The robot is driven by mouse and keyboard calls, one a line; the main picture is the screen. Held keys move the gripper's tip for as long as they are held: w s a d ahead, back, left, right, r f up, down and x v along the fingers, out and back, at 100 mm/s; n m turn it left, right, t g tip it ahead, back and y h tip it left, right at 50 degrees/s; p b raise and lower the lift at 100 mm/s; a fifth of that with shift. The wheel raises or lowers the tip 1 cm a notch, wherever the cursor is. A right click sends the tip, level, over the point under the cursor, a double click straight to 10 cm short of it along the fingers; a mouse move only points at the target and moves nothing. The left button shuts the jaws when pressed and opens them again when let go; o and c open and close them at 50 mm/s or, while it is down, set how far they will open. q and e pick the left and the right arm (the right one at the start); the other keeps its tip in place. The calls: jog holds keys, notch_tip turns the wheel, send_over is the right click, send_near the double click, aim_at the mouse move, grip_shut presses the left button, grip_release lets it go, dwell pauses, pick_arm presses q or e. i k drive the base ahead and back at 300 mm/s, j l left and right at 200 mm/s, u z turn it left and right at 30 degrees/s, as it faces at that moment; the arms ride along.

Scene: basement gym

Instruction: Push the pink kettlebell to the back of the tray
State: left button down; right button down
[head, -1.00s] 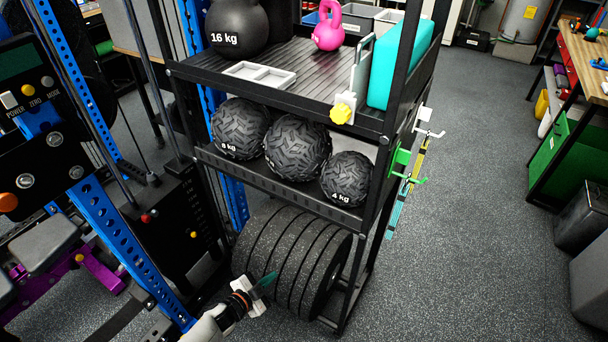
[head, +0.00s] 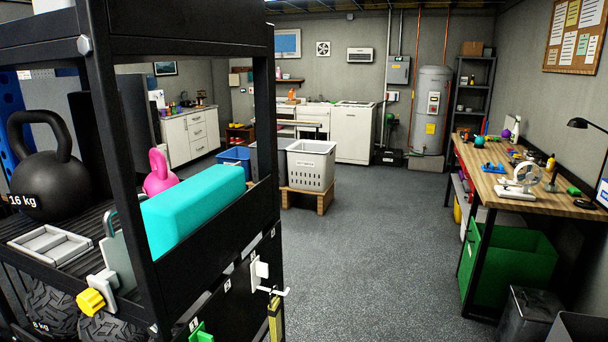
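The pink kettlebell (head: 159,174) stands on the ribbed black tray shelf (head: 92,222) of the rack at the left of the head view. Its lower part is hidden behind a turquoise block (head: 192,208). A large black 16 kg kettlebell (head: 46,170) stands to its left on the same shelf. Neither of my grippers is in view now.
A light grey divided tray (head: 48,243) and an upright plate with a yellow knob (head: 90,301) are at the shelf's front. The rack's black posts frame the shelf. Open floor (head: 370,240) lies right of the rack, up to a wooden workbench (head: 510,190).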

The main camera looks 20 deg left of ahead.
aim_at(161, 180)
jog(key=i+l+z, duration=0.1)
jog(key=i, duration=0.3)
jog(key=i+l+z, duration=0.1)
jog(key=i+l, duration=0.2)
jog(key=i, duration=0.15)
jog(key=i+l+z, duration=0.1)
jog(key=i, duration=0.3)
jog(key=i+u, duration=0.35)
jog(key=i, duration=0.15)
jog(key=i+u, duration=0.4)
jog(key=i, duration=0.15)
jog(key=i+l+u, duration=0.35)
jog(key=i+j, duration=0.05)
jog(key=i, duration=0.1)
